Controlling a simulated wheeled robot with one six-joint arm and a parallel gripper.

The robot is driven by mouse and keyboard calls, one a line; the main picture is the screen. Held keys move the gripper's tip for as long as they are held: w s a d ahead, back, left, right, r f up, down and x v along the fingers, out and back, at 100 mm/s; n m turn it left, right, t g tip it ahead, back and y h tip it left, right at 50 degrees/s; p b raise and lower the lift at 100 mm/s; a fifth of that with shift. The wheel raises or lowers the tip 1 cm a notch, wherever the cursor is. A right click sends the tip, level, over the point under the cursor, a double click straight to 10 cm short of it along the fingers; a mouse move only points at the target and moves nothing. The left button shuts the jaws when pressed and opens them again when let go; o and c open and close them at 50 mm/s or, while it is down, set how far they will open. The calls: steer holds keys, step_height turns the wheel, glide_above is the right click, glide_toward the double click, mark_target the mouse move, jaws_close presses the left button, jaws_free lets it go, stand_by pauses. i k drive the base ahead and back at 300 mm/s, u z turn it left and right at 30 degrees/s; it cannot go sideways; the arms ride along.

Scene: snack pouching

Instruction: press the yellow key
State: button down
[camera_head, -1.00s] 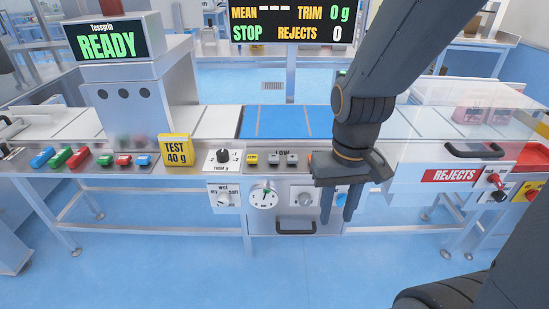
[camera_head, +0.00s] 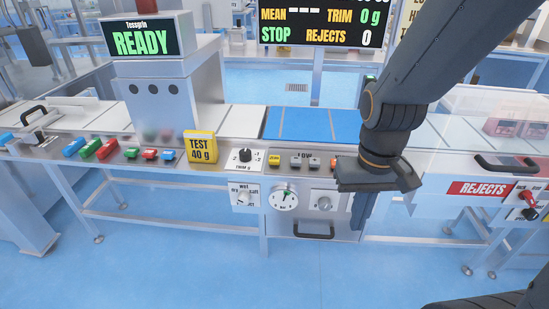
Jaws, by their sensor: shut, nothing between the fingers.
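The yellow key (camera_head: 275,160) is a small yellow block on the panel ledge, just right of the trim knob (camera_head: 245,155) and left of grey keys (camera_head: 296,162). My gripper (camera_head: 362,218) points down at the right of the panel, in front of the machine's face. It is to the right of the yellow key and apart from it, with its fingertips lower in the picture. Its fingers are closed together with nothing between them. My gripper and wrist partly cover the right end of the key row, where an orange key edge (camera_head: 334,162) shows.
A yellow "TEST 40 g" block (camera_head: 202,147) stands left of the trim knob. Coloured buttons (camera_head: 107,148) line the ledge farther left. Dials (camera_head: 284,196) and a drawer handle (camera_head: 314,233) are below the keys. The rejects bin (camera_head: 480,188) is at right. A blue belt (camera_head: 310,124) lies behind.

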mark_target(273, 160)
steer(key=z, duration=2.85)
steer(key=k, duration=0.9)
steer(key=u, duration=1.55)
